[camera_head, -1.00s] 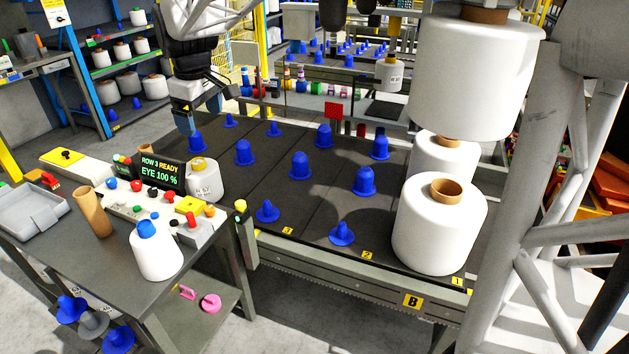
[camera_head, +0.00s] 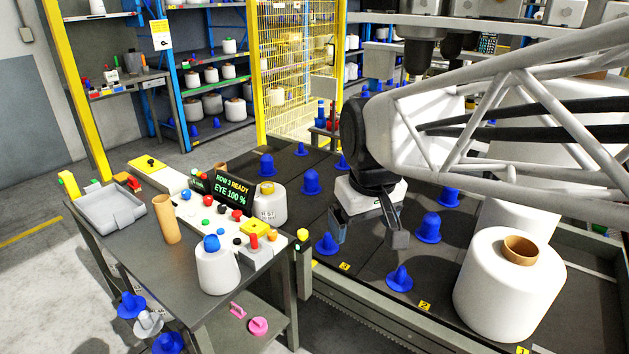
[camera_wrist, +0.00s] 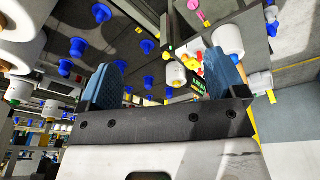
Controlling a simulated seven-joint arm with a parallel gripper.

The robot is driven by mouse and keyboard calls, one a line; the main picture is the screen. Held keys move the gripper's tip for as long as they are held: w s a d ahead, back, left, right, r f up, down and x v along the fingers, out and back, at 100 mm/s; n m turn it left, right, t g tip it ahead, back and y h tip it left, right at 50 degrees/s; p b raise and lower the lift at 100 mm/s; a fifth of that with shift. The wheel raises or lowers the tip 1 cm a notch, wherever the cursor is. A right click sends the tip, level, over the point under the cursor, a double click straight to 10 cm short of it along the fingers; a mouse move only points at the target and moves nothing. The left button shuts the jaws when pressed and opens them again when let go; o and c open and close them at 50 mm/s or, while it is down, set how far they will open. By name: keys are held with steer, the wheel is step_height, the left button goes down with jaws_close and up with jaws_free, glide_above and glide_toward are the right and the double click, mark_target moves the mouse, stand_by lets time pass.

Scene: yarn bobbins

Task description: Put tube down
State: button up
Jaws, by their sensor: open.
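A bare brown cardboard tube (camera_head: 166,220) stands on the dark side table (camera_head: 130,262) at the left, between the grey tray and the button panel. My gripper (camera_head: 368,237) is over the front of the dark peg bed, well to the right of the tube. Its two fingers point down and are apart, with nothing between them. In the wrist view my gripper (camera_wrist: 165,78) also shows spread blue finger pads and an empty gap. A brown shape that looks like the tube (camera_wrist: 262,80) shows partly behind the right finger there.
A white bobbin with a blue top (camera_head: 217,268) stands at the side table's front edge. Blue pegs (camera_head: 400,280) and a large white bobbin (camera_head: 510,290) occupy the peg bed (camera_head: 330,275).

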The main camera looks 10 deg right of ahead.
steer(key=s+d+f+m, duration=0.2)
steer(key=s+f, duration=0.3)
steer(key=s, duration=0.5)
steer(key=shift+s+d+m, duration=0.15)
steer(key=shift+d+m, duration=0.25)
steer(key=shift+m, duration=0.1)
